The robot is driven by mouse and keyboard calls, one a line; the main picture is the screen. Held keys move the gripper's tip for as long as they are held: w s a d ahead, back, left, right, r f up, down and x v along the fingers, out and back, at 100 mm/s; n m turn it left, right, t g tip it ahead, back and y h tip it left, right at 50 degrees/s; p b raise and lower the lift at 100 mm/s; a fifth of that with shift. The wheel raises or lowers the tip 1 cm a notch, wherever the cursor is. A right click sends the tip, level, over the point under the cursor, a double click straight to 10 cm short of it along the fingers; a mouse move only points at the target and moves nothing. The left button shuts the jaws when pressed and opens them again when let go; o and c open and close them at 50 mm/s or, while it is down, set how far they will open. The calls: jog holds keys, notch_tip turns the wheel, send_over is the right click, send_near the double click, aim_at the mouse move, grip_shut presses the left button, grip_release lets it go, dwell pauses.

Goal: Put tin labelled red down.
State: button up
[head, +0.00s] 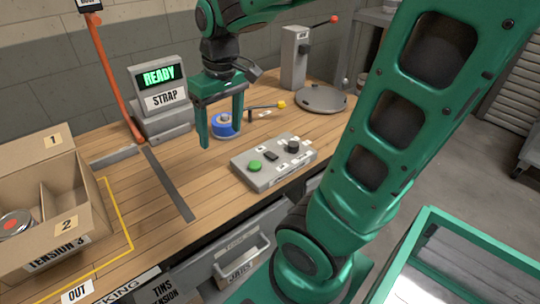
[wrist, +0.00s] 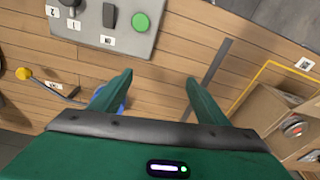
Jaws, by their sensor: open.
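A tin with a red-marked lid (head: 14,222) sits inside the open cardboard box (head: 58,243) at the left of the bench; its left side is cut off by the picture edge. The tin also shows in the wrist view (wrist: 293,127), inside the box at the right. Its label cannot be read. My gripper (head: 221,132) is open and empty, above the middle of the bench, well to the right of the box and apart from the tin. Both fingers show in the wrist view (wrist: 158,80) with bare planks between them.
A READY/STRAP display unit (head: 160,100) stands behind the box. A blue roll (head: 222,127) lies behind my gripper. A button panel (head: 272,163) sits right of it, with a round grey lid (head: 321,98) farther back. Yellow lines (head: 128,232) border the box area.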

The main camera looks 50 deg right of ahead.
jog(key=s+d+f+m, duration=0.2)
jog(key=s+d+m, duration=0.1)
jog(key=s, duration=0.5)
jog(key=s+d+f+m+g, duration=0.1)
jog(key=s+d+f+m, duration=0.1)
jog(key=s, duration=0.6)
jog(key=shift+s+d+m, duration=0.15)
jog(key=shift+d+m, duration=0.55)
jog(key=shift+d, duration=0.25)
